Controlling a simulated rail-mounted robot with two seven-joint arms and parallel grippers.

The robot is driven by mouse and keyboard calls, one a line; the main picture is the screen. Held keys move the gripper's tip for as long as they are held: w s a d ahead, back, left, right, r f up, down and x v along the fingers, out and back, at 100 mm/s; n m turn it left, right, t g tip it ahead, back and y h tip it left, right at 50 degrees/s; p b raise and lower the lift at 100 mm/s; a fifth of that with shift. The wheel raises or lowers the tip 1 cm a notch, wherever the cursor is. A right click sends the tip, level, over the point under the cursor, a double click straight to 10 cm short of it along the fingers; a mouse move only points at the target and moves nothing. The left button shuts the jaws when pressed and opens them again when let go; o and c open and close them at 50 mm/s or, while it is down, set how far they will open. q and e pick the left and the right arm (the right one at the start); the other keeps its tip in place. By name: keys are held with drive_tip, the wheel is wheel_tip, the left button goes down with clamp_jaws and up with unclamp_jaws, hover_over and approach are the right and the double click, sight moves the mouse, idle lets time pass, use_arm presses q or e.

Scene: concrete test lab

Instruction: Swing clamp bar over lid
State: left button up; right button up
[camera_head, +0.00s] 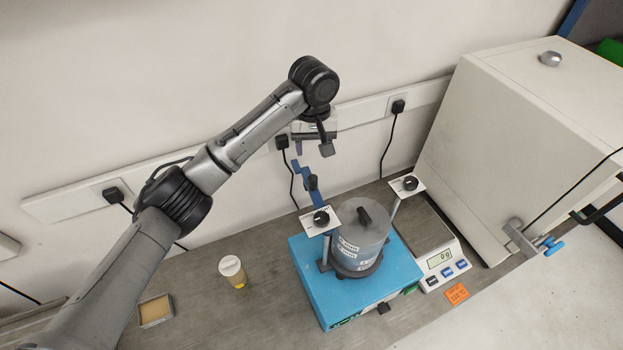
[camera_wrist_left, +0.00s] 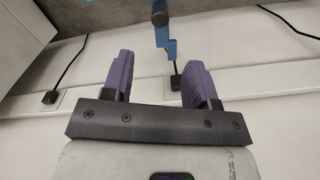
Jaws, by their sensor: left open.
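The blue clamp bar (camera_head: 302,173) stands swung up behind the left post of the blue machine (camera_head: 335,300), off the lid. It has a dark knob (camera_head: 312,183) and also shows in the left wrist view (camera_wrist_left: 166,38), beyond the fingertips. The grey round lid (camera_head: 376,228) with a dark handle sits on the labelled jar between two posts with white plates. My left gripper (camera_head: 312,150) is open and empty, close above the bar's upper end. Its purple fingers (camera_wrist_left: 157,72) are spread wide, with nothing between them. My right gripper is out of view.
A scale (camera_head: 440,262) reading 0 g stands right of the machine, beside a large white cabinet (camera_head: 530,130). A white-lidded cup (camera_head: 232,270) and a small box (camera_head: 155,311) are on the bench at left. Wall sockets and cables run behind.

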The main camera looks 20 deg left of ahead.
sight(313, 178)
use_arm(q)
wheel_tip(313, 178, down, 13)
drive_tip(key=shift+r+p, duration=0.1)
drive_tip(key=shift+p, duration=0.6)
clamp_jaws()
idle(0.3)
